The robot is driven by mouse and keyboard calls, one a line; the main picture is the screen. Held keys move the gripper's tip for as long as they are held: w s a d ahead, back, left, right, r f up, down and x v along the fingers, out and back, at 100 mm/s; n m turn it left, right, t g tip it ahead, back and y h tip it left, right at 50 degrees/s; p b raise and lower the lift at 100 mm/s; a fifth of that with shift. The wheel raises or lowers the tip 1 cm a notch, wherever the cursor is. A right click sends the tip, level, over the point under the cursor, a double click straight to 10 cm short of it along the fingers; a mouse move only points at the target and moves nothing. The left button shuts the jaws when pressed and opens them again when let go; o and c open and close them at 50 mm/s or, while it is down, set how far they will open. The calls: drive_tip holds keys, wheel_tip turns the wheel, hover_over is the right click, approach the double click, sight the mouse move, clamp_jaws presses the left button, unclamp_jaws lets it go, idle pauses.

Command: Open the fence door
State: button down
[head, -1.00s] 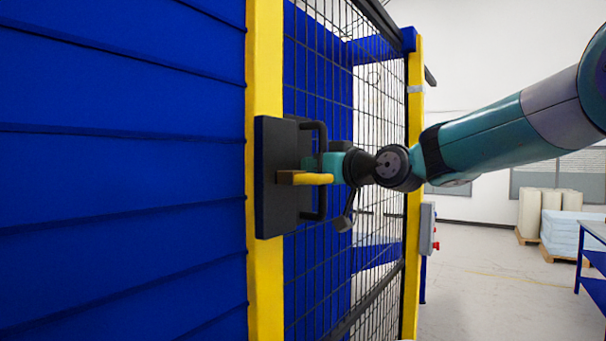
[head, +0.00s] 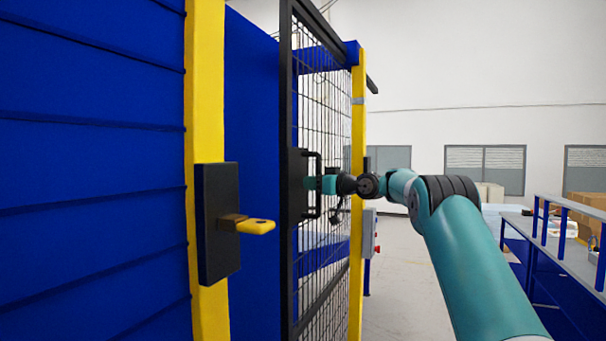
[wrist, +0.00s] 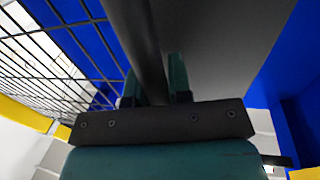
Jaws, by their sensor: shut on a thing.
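The fence door (head: 325,130) is a black-framed mesh panel. Its near edge stands apart from the yellow post (head: 208,110), with a gap between them. The door's black bar handle (head: 318,170) is on its near edge. My gripper (head: 318,184) is at this handle, its fingers shut on the bar. In the wrist view the dark handle bar (wrist: 138,45) runs between the two teal fingers (wrist: 160,80). A black lock plate (head: 217,240) with a yellow lever (head: 257,227) is on the post.
A blue ribbed wall (head: 90,170) fills the left. A second yellow post (head: 358,200) stands beyond the door, with a grey box (head: 369,235) beside it. A blue-framed table (head: 570,260) stands at the right. Grey floor (head: 400,290) shows between door and table.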

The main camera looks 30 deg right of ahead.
drive_tip(key=shift+w+d+p, duration=0.4)
drive_tip(key=shift+w+d, duration=0.05)
drive_tip(key=shift+d, duration=0.35)
drive_tip(key=c, duration=1.1)
unclamp_jaws()
drive_tip(key=shift+o, duration=0.2)
drive_tip(key=b+v, duration=1)
drive_tip(key=v, duration=0.7)
drive_tip(key=shift+s+b, duration=0.2)
drive_tip(key=shift+b, duration=0.1)
